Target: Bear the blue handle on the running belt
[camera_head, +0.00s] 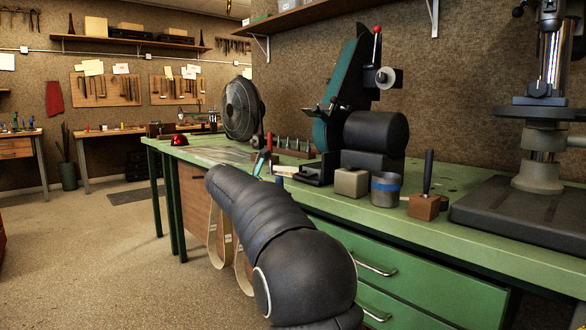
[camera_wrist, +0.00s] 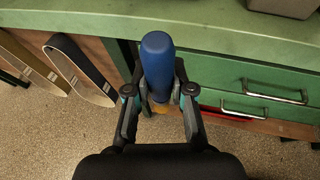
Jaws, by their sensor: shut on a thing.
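The blue handle (camera_wrist: 157,62) is a smooth round-ended cylinder in the wrist view. My gripper (camera_wrist: 159,92) is shut on it, with a finger on each side. A small orange-brown part shows below the handle between the fingers. The belt grinder (camera_head: 376,133) stands on the green bench in the head view, with a tall belt (camera_head: 324,130) at its left side and a red-knobbed lever. I cannot tell whether the belt is running. The handle looks apart from the belt, which is not in the wrist view. In the head view my arm mostly hides my gripper.
The green bench (camera_head: 440,222) carries a beige block (camera_head: 351,182), a grey cup with a blue band (camera_head: 385,189), a wooden block with an upright tool (camera_head: 426,205), a fan (camera_head: 243,108) and a drill press (camera_head: 541,140). Loop belts (camera_wrist: 70,60) hang by the bench's front.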

